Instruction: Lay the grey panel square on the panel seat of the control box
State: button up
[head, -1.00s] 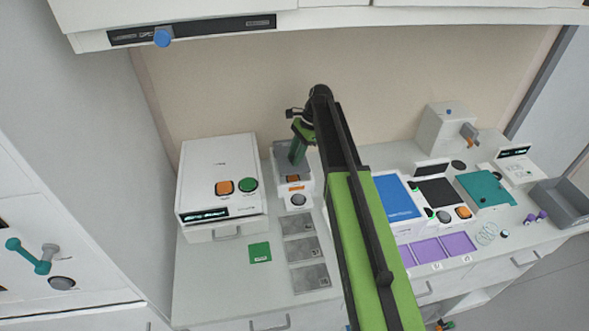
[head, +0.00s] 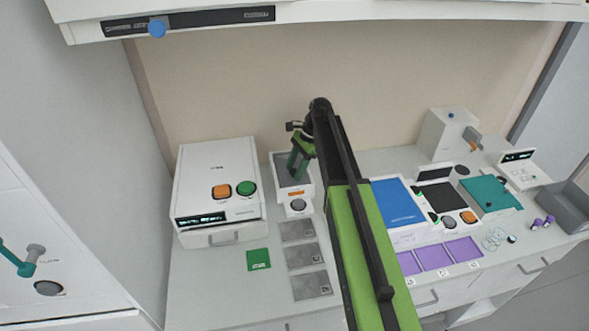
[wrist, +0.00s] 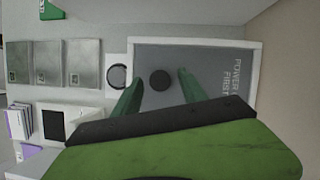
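The control box (head: 308,188) is a small white box with a raised rim, left of my arm in the head view. In the wrist view a grey panel (wrist: 208,60) with a black round knob (wrist: 160,80) and the words "POWER" and "FIRST" lies inside the white rim (wrist: 200,40). Its visible edges look parallel to the rim; whether it is fully down I cannot tell. My gripper (head: 297,176) is over the box. In the wrist view my gripper (wrist: 160,92) is open, one green finger either side of the knob, with gaps. The seat under the panel is hidden.
A white cabinet (head: 215,180) with orange and green buttons stands left of the box. A round grey button (head: 298,205) is at the box's front. Three grey squares (head: 303,256) and a green card (head: 258,259) lie on the counter in front. A blue panel (head: 397,202) is to the right.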

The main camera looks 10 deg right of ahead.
jog(key=shift+r, duration=0.1)
jog(key=shift+r+p, duration=0.2)
jog(key=shift+p, duration=0.1)
jog(key=p+v, duration=1.1)
jog(key=s+a+n+h, duration=0.2)
jog(key=s+n, duration=0.5)
jog(key=s, duration=0.4)
jog(key=s+a+f+n+t+h, duration=0.1)
jog(key=s+a+n+h, duration=0.1)
jog(key=s+n, duration=0.6)
jog(key=s, duration=0.3)
jog(key=shift+s+a, duration=0.2)
jog(key=shift+s, duration=0.2)
jog(key=shift+f, duration=0.1)
